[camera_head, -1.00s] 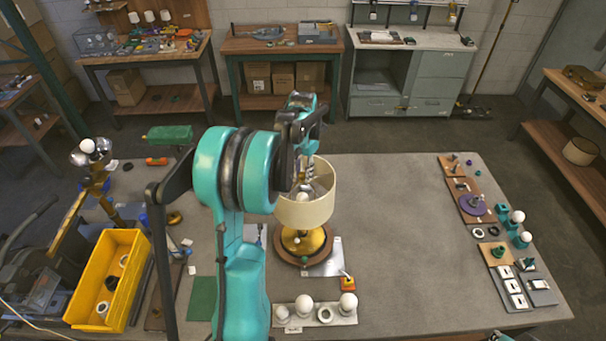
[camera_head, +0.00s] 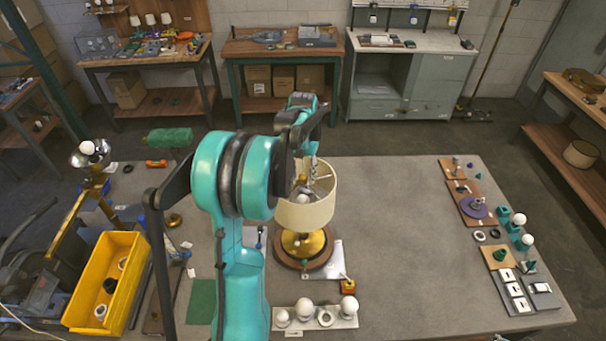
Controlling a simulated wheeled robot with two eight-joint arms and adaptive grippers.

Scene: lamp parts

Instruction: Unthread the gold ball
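A table lamp with a cream lampshade (camera_head: 316,213) and a round brass base (camera_head: 304,245) stands upright on the workbench. My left arm comes in from the left and partly covers the left side of the shade. My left gripper (camera_head: 311,171) points down at the open top of the shade. A small gold spot (camera_head: 302,181), possibly the gold ball, shows inside the shade's top opening beside the fingers. I cannot tell whether the fingers touch it or are closed. A white bulb (camera_head: 303,199) shows lower inside the shade. My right gripper is not in view.
A tray of white bulbs (camera_head: 336,322) lies in front of the lamp. A yellow bin (camera_head: 127,262) stands at the left, and boards with small parts (camera_head: 515,297) line the right edge. The bench (camera_head: 408,235) right of the lamp is clear.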

